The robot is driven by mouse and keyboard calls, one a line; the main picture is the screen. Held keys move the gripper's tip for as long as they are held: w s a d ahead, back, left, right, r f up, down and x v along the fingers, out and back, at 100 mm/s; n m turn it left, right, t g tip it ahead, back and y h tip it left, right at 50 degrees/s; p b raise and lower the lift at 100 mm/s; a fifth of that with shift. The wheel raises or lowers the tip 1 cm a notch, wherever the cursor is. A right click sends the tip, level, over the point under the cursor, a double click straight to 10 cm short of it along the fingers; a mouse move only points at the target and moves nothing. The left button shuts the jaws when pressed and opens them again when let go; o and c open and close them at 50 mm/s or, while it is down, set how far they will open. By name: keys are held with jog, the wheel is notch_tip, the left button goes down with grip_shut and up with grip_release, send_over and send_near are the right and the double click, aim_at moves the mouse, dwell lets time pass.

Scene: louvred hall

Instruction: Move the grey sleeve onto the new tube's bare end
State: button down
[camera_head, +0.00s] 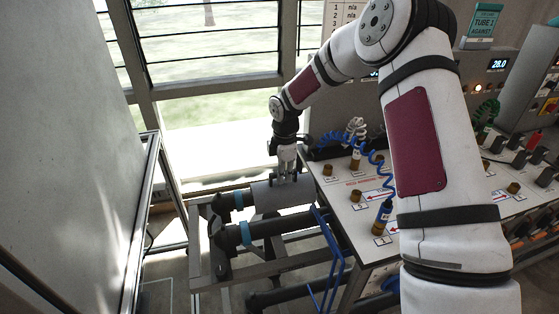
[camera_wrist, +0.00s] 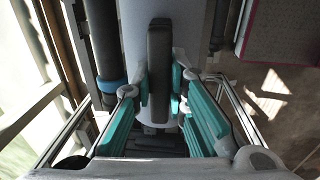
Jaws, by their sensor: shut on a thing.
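The grey sleeve (camera_head: 284,195) is a wide, light cylinder lying level over the tube rack; it fills the middle of the wrist view (camera_wrist: 190,35). My gripper (camera_head: 287,170) is above it, with teal fingers (camera_wrist: 160,85) shut on the dark bar handle (camera_wrist: 158,60) on top of the sleeve. A dark tube with a blue band (camera_head: 238,200) meets the sleeve's left end in the head view; in the wrist view a banded tube (camera_wrist: 104,45) runs beside the sleeve. A second banded dark tube (camera_head: 228,238) lies nearer. I cannot tell whether the sleeve surrounds either tube, or which is new.
A metal rack (camera_head: 200,258) carries the tubes. A blue frame (camera_head: 330,250) stands close to its right, by the bench (camera_head: 345,212) with fittings and a coiled blue hose (camera_head: 372,176). A grey panel (camera_head: 60,150) is at left, and a louvred window (camera_head: 205,45) behind.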

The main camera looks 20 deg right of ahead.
jog(key=shift+s+r, duration=0.2)
jog(key=shift+s, duration=0.45)
jog(key=shift+f, duration=0.25)
notch_tip(320, 180, down, 8)
jog(key=b, duration=0.1)
jog(key=shift+f+g+b, duration=0.15)
jog(key=shift+g+b, duration=0.15)
jog(key=shift+b, duration=0.6)
jog(key=shift+f, duration=0.1)
jog(key=shift+f+b, duration=1.2)
jog(key=shift+f, duration=1.55)
